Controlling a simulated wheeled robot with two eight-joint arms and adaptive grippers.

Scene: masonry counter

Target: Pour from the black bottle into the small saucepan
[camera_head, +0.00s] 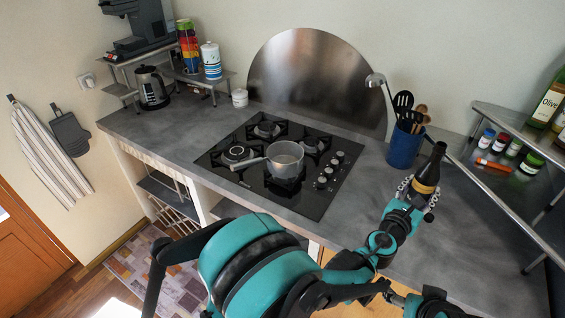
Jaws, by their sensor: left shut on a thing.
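The black bottle (428,172) has a gold band low on its body and stands nearly upright, its neck leaning slightly to the right. My left gripper (416,190) is shut on its lower part, over the counter to the right of the hob. I cannot tell whether the bottle's base touches the counter. The small saucepan (285,158) is grey and sits on a right-hand burner of the hob, its handle pointing left. It looks empty inside. The bottle is well to the right of the saucepan, apart from it.
The black gas hob (225,158) has knobs on its right side. A metal shelf (500,181) with jars stands right. Counter between hob and bottle is clear.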

